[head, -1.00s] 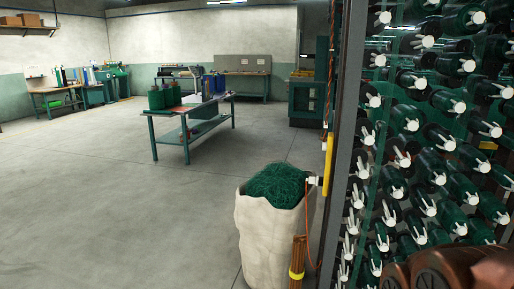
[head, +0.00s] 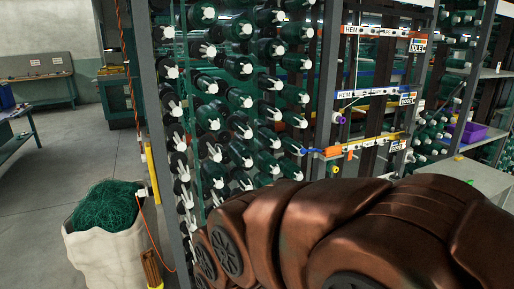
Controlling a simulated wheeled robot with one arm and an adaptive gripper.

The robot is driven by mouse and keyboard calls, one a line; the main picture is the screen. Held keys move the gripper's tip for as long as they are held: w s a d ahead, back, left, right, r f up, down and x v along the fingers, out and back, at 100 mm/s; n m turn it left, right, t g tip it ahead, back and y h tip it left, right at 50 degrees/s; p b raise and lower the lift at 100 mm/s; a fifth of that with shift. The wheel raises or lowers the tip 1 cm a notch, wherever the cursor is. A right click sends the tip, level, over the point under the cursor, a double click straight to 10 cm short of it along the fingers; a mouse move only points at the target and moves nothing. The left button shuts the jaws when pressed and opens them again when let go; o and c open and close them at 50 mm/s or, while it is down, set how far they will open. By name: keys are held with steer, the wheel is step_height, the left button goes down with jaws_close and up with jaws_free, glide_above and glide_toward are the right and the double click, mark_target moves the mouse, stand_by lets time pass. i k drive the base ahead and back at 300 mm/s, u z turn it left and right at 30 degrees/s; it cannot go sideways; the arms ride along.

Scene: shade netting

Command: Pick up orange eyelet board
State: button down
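I cannot make out for certain an orange eyelet board in the head view. A small orange piece (head: 333,151) shows at the left end of the lowest labelled rail, on the rack right of centre. It is too small to tell whether it is the board. My brown arm fills the lower right and hides what lies behind it. My gripper is not in view.
A tall rack of green spools (head: 240,100) with white clips stands close in front. A white sack of green netting (head: 106,205) stands on the floor at left. A purple bin (head: 467,133) sits at right. Open floor lies at far left.

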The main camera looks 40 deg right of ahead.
mark_target(336, 150)
steer(key=z, duration=1.55)
